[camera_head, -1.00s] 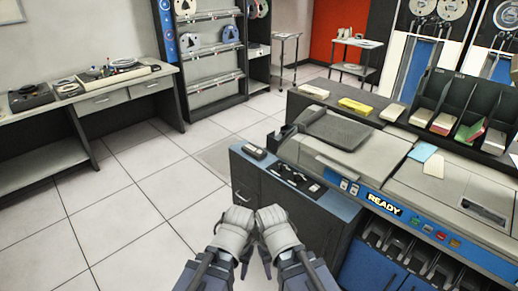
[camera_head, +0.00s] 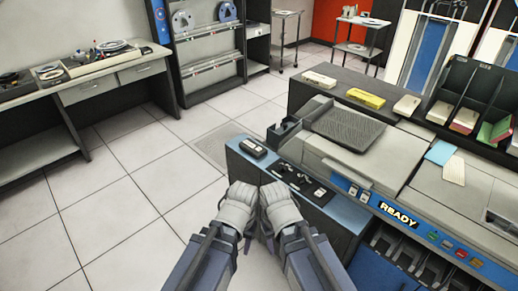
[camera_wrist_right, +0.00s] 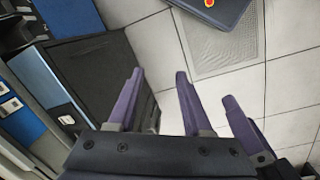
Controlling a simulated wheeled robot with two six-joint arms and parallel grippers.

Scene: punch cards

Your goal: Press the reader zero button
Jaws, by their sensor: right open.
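The card reader (camera_head: 365,150) is a grey and blue machine at the right of the head view. Its blue front strip carries a lit READY sign (camera_head: 398,214) and a row of small coloured buttons (camera_head: 447,244) to its right. The labels on them are too small to read, so I cannot tell which is the zero button. My left gripper (camera_head: 247,238) and right gripper (camera_head: 269,240) hang side by side in front of the machine, apart from the buttons. In the wrist view my right gripper (camera_wrist_right: 187,97) shows spread purple fingers with nothing between them. The left gripper's fingers are mostly hidden.
A lower blue-topped side cabinet (camera_head: 293,183) with small black devices stands just ahead of my grippers. Card trays (camera_head: 470,105) and card stacks (camera_head: 367,98) sit behind the reader. A desk (camera_head: 105,75) stands at the left. The tiled floor (camera_head: 125,195) between is clear.

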